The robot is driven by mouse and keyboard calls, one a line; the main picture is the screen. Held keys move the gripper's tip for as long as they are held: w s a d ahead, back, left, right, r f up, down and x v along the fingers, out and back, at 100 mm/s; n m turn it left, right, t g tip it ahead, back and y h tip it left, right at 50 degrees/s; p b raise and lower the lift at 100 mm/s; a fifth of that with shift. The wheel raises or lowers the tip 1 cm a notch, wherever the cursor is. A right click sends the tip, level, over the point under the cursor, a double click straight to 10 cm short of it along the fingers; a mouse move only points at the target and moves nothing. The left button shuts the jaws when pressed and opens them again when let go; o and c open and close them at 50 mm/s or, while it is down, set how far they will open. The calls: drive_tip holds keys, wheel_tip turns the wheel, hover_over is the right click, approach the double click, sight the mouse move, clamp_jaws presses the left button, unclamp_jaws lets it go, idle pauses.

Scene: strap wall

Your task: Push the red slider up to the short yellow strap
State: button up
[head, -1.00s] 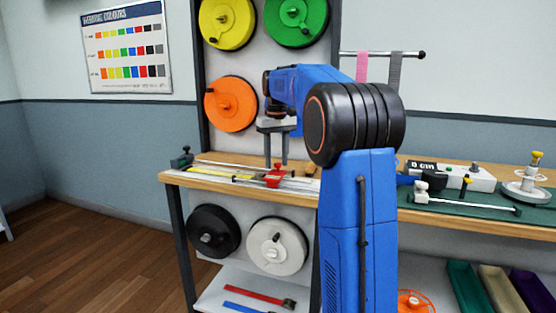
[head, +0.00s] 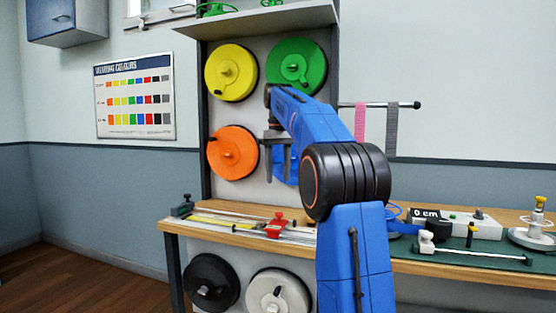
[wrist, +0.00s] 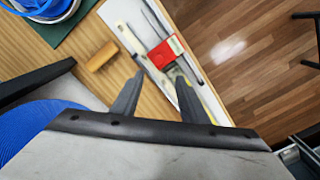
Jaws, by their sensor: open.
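The red slider (head: 276,225) sits on a light rail (head: 238,224) along the front of the wooden bench. It also shows in the wrist view (wrist: 165,51), just beyond my fingertips. The short yellow strap (head: 210,219) lies along the rail to the left of the slider, with a gap between them in the head view. In the wrist view, a piece of yellow (wrist: 187,82) shows partly behind a finger. My gripper (head: 276,179) is open and empty, pointing down, well above the slider and apart from it.
A dark clamp block (head: 184,205) stands at the rail's left end. A wooden cylinder (wrist: 102,57) lies on the bench beside the rail. Strap reels, including an orange one (head: 232,152), hang behind my gripper. A green mat (head: 470,250) with tools lies at right.

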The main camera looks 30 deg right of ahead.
wheel_tip(320, 180, up, 5)
drive_tip(key=shift+r, duration=0.1)
drive_tip(key=shift+a, duration=0.1)
idle(0.6)
drive_tip(key=s+a+f+t, duration=0.1)
drive_tip(key=s+a+f, duration=0.4)
drive_tip(key=s+a, duration=0.3)
drive_tip(key=s+a+f+t, duration=0.1)
drive_tip(key=s+a+f, duration=0.4)
drive_tip(key=s+a, duration=0.3)
drive_tip(key=s+a+f+t, duration=0.1)
drive_tip(key=s+a+f, duration=0.2)
drive_tip(key=s+f, duration=0.7)
drive_tip(key=s+a+f+n+t, duration=0.1)
drive_tip(key=s+a+f, duration=0.2)
drive_tip(key=s+f, duration=0.8)
wheel_tip(320, 180, down, 5)
drive_tip(key=shift+s+r+t, duration=0.15)
drive_tip(key=shift+s+t, duration=0.15)
drive_tip(key=shift+t, duration=0.1)
